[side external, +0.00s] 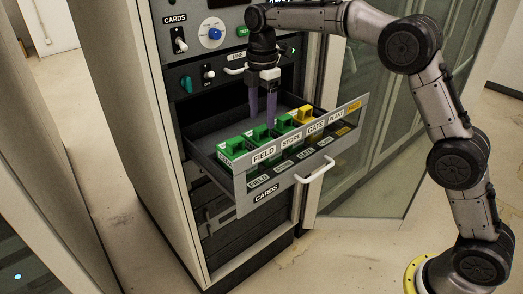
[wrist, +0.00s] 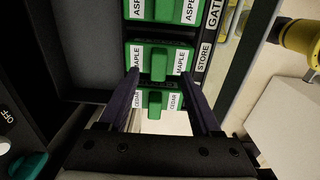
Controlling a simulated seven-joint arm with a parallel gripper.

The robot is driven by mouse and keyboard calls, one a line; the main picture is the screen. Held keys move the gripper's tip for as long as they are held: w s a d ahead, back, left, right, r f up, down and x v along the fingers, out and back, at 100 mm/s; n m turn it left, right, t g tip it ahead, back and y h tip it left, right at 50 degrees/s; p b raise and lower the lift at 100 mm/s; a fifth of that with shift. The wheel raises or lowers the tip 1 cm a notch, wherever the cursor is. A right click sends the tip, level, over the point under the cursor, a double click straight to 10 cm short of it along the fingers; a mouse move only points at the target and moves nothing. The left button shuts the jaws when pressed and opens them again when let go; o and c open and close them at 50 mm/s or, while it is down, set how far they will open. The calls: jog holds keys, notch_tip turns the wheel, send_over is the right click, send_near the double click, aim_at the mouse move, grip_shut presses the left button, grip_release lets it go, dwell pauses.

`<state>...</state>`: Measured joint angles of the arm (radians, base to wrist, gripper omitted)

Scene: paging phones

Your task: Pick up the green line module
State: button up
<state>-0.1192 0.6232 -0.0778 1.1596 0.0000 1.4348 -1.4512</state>
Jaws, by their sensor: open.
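Three green modules and one yellow module (side external: 306,115) sit in a row in the open drawer (side external: 222,178). In the side view the green ones are the left module (side external: 235,147), the middle one (side external: 262,134) and the right one (side external: 285,123). In the wrist view green modules carry the labels CEDAR (wrist: 155,102), MAPLE (wrist: 157,62) and ASPEN (wrist: 165,10). I cannot tell which is the line module. My gripper (side external: 262,119) points down over the drawer, open and empty. In the wrist view its fingertips (wrist: 160,74) appear either side of the MAPLE and CEDAR modules; contact is not clear.
The drawer's front panel reads FIELD, STORE, GATE and PLANT and has a white handle (side external: 315,171). The rack's control panel (side external: 203,38) rises behind the drawer. A glass door (side external: 375,120) stands open at the right. The drawer's rear part is empty.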

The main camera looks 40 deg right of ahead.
aim_at(261, 127)
jog(key=shift+w+f, duration=0.1)
jog(key=shift+f, duration=2.25)
grip_shut()
jog(key=shift+r, duration=0.1)
